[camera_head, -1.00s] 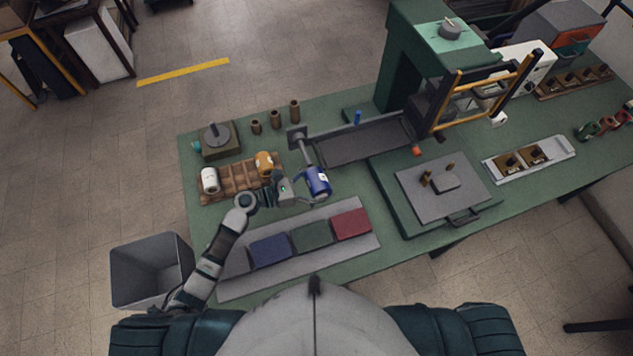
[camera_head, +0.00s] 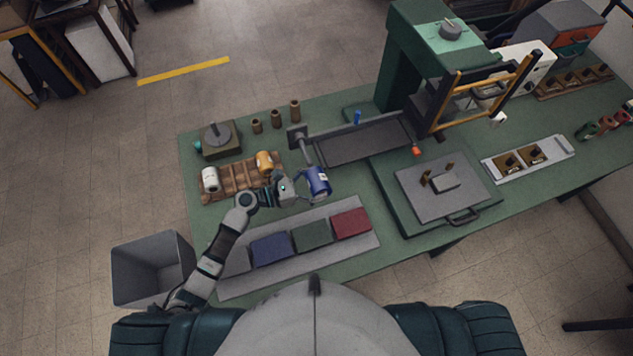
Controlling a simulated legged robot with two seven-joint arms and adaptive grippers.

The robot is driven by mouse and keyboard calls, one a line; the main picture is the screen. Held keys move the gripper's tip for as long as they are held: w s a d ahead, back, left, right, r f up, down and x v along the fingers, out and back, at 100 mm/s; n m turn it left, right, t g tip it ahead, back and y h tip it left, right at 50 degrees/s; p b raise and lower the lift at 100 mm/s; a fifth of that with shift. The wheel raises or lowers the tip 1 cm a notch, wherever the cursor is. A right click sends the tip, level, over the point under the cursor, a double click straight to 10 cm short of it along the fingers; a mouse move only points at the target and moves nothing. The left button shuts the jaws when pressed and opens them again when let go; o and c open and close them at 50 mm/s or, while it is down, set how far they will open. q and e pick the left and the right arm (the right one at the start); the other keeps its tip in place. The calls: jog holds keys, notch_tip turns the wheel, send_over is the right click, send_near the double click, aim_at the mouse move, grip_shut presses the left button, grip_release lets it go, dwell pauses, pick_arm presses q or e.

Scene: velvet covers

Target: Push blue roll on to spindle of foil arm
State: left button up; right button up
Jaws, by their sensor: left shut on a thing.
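The blue roll (camera_head: 320,182) is at the centre-left of the head view, just below the foil arm. My left gripper (camera_head: 311,185) is shut on it from the left. The foil arm (camera_head: 308,153) reaches down from a dark bracket (camera_head: 297,132) toward the far end of the roll. The spindle's tip is hidden at the roll, so I cannot tell how far the roll is on it. My right gripper is not in view.
A brown rack (camera_head: 238,180) holds a white roll (camera_head: 210,179) and an orange roll (camera_head: 264,162). A grey tray (camera_head: 362,145) lies right of the foil arm. Blue, green and red blocks (camera_head: 311,234) lie in front. A grey bin (camera_head: 152,270) stands at the left.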

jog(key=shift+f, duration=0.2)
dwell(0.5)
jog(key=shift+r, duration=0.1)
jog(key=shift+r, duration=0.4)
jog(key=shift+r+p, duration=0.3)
jog(key=shift+p, duration=0.3)
dwell(0.9)
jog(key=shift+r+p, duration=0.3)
dwell(0.6)
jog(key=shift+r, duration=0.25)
dwell(1.2)
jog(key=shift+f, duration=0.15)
